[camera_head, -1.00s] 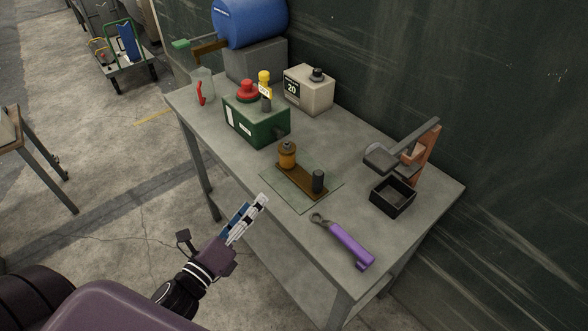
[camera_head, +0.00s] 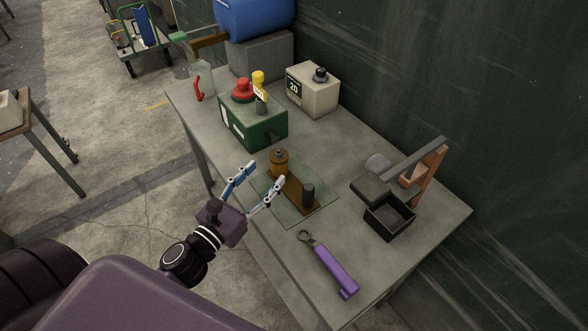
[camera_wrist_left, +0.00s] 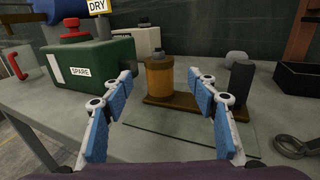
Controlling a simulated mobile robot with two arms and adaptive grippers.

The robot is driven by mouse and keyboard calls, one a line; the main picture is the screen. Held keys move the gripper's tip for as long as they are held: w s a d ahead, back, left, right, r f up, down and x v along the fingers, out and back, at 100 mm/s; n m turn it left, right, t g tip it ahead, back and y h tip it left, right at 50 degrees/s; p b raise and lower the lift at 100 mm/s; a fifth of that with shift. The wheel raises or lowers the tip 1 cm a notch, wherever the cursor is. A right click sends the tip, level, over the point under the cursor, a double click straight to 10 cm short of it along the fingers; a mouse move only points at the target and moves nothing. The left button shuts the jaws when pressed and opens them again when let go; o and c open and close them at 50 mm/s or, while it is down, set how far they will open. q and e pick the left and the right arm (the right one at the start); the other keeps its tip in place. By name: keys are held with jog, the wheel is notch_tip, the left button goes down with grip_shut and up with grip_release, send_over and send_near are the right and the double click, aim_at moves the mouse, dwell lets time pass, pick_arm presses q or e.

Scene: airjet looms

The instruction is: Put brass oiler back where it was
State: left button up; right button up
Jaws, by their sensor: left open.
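The brass oiler (camera_head: 279,164), a squat amber-brown cylinder with a dark cap, stands upright at the far end of a brown wooden base (camera_head: 295,190). A dark post (camera_head: 308,195) stands at the base's near end. My left gripper (camera_head: 265,176) is open and empty at the table's front edge, its fingers pointing toward the oiler. In the left wrist view the oiler (camera_wrist_left: 159,79) shows between the two spread fingers, beyond their tips, and no finger visibly touches it. My right gripper is not in view.
A clear sheet (camera_head: 270,206) lies under the base. A green box (camera_head: 252,126) marked SPARE stands beyond the oiler. A purple-handled tool (camera_head: 333,270), a black open tray (camera_head: 388,219) and a beige box (camera_head: 313,92) are also on the grey table (camera_head: 430,222).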

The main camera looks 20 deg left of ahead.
aim_at(274, 164)
pick_arm(q)
jog(key=shift+w+r, duration=0.2)
jog(key=shift+w, duration=0.2)
jog(key=shift+w+r+p, duration=0.15)
jog(key=shift+w+p, duration=0.5)
jog(key=shift+w, duration=0.15)
jog(key=w, duration=0.1)
jog(key=w+p, duration=0.1)
jog(key=w, duration=0.1)
jog(key=shift+w+d, duration=0.3)
jog(key=shift+d, duration=0.05)
jog(key=shift+w+f, duration=0.25)
jog(key=shift+w, duration=0.05)
grip_shut()
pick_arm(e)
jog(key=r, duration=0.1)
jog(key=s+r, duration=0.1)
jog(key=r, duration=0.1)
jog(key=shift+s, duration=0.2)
